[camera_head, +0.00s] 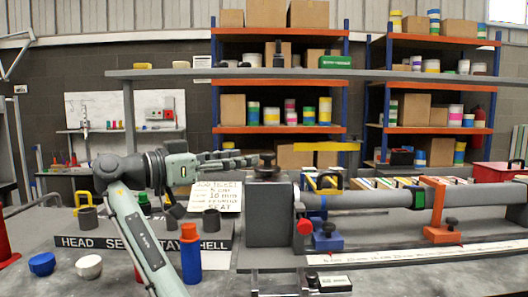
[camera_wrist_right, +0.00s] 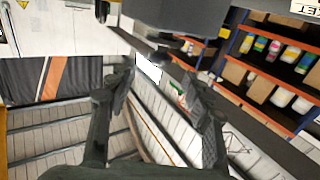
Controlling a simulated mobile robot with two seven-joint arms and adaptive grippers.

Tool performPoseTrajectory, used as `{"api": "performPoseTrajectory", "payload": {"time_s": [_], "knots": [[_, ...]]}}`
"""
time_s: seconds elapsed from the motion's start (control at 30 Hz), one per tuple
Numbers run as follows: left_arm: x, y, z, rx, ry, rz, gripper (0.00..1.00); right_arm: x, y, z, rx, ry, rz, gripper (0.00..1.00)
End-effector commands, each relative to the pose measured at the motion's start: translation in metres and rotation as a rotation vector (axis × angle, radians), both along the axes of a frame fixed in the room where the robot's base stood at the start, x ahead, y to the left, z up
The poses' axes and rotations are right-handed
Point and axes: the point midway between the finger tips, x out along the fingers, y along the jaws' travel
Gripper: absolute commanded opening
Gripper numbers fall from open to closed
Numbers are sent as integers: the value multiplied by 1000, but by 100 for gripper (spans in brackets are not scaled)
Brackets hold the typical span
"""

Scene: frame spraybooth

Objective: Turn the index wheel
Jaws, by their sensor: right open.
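A black knob-topped wheel (camera_head: 265,168), which looks like the index wheel, sits on top of the grey block (camera_head: 270,217) at the left end of the clamped grey tube (camera_head: 385,199).
Blue and red bottle (camera_head: 190,255), blue cap (camera_head: 42,264) and white cap (camera_head: 88,266) stand on the front left bench. Red knob (camera_head: 304,227) and orange clamp (camera_head: 441,210) lie along the tube. Shelves fill the back.

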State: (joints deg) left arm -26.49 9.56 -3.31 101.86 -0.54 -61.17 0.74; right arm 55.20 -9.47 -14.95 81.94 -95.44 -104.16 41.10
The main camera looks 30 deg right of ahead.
Motion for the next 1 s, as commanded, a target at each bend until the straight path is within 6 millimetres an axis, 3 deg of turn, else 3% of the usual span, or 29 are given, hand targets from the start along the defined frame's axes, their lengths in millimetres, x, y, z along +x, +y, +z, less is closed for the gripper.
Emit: {"api": "performPoseTrajectory", "payload": {"time_s": [0.17, 0.6, 0.97, 1.0], "knots": [[-3, 1, -6, 3, 6, -3, 40, 0, -10, 1, 0, 0, -1, 51], [-30, 9, -50, 27, 48, -37, 40, 3, -72, 1, 0, -1, -2, 51], [-33, 10, -55, 30, 52, -41, 40, 4, -78, 0, 0, 0, 0, 51], [-33, 10, -55, 30, 52, -41, 40, 4, -78, 0, 0, 0, 0, 46]]}}
